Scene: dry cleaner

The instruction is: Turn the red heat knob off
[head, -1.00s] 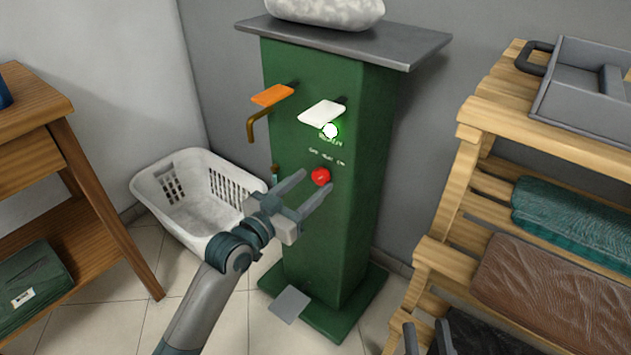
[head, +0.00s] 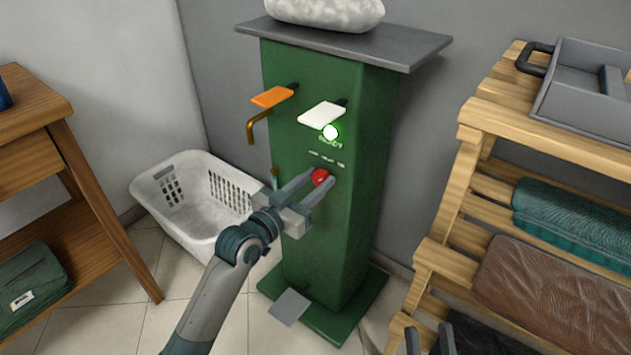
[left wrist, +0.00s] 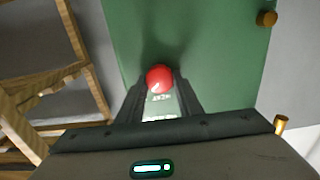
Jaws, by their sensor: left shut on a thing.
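The red heat knob (head: 320,176) sits on the front of the green machine column (head: 350,225), below a row of small labels too blurred to read. My left gripper (head: 321,184) is at the knob, with its fingers shut on the knob's two sides. In the left wrist view the red knob (left wrist: 160,78) shows between the tips of my left gripper (left wrist: 160,84). The knob's turned position cannot be made out. The fingertips of my right gripper (head: 428,340) show at the bottom edge, apart from each other, with nothing seen between them.
An orange lever (head: 272,96), a white lever (head: 321,114) and a lit round lamp (head: 330,132) are above the knob. A grey pedal (head: 289,307) is at the base. A white basket (head: 190,225) stands left, a wooden shelf (head: 455,190) right.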

